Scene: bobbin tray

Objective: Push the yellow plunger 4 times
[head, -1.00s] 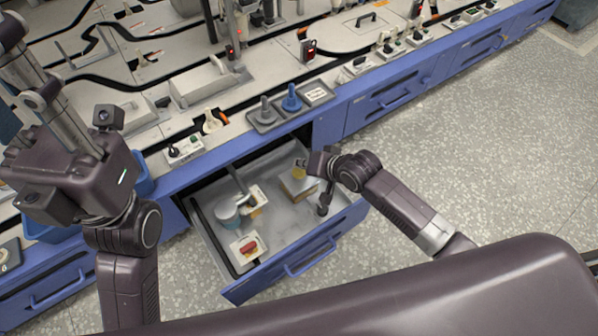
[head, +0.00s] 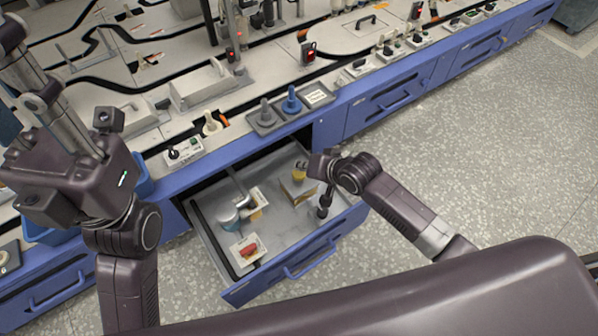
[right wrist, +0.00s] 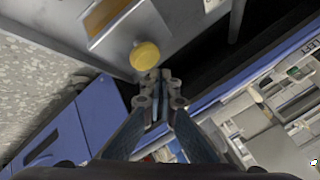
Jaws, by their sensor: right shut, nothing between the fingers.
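The yellow plunger (head: 299,170) stands inside the open drawer, towards its back right. In the right wrist view its round yellow knob (right wrist: 145,55) is just beyond my fingertips, with no clear contact. My right gripper (right wrist: 160,85) is shut and empty, its tips close beside the knob. In the head view my right wrist covers part of the area at the plunger's right, and the fingers are mostly hidden. A tan piece (head: 297,193) sits in front of the plunger. My left arm is raised at the left, away from the drawer; its finger state is unclear.
The blue-fronted drawer (head: 318,249) also holds a cup-like item (head: 228,217) and a plate with a red part (head: 248,250). A grey tray (head: 266,125) with a grey and a blue knob (head: 291,103) sits on the bench above. The floor at right is clear.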

